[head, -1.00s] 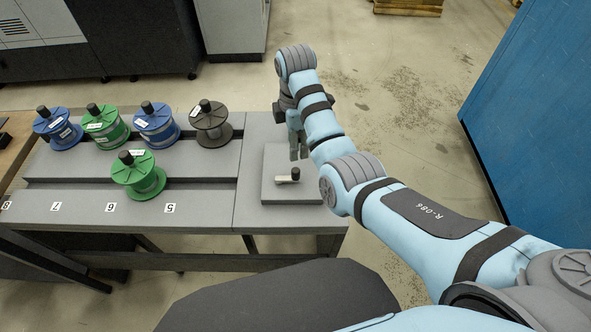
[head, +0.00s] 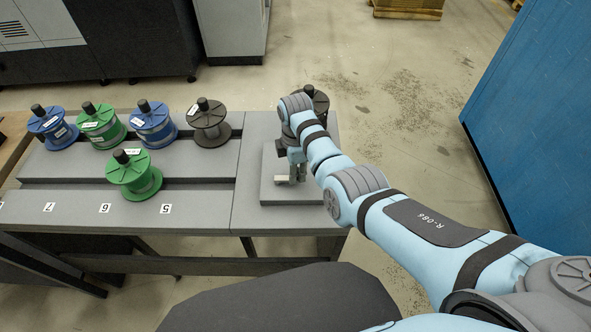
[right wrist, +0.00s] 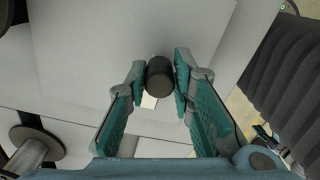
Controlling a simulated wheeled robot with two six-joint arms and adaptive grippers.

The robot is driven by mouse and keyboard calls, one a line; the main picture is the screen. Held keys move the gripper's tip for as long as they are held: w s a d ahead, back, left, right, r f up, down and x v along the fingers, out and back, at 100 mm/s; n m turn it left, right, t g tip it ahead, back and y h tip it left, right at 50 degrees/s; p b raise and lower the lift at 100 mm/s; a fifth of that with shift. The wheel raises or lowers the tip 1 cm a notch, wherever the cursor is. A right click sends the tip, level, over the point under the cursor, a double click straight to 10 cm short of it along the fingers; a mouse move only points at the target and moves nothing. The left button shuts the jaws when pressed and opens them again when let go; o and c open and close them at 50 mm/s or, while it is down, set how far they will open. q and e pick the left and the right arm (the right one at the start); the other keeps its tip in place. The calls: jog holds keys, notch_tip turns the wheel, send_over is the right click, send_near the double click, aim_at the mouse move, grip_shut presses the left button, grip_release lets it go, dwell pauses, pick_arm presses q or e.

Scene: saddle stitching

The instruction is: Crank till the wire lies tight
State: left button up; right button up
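The crank is a small pale arm (head: 281,180) with a dark upright knob (right wrist: 159,76), low on the grey block (head: 268,192) at the table's right end. My right gripper (head: 294,175) is over the crank in the head view and hides the knob there. In the right wrist view its two teal fingers (right wrist: 160,72) stand either side of the knob, with no clear gap at the tips. The pale crank arm shows below the knob. No wire can be made out.
A dark spool (head: 316,102) is partly hidden behind my right arm. Blue, green and dark spools (head: 153,122) stand along the table's back, with a green spool (head: 134,175) in front. A blue cabinet (head: 540,130) stands at the right.

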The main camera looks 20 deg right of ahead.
grip_shut()
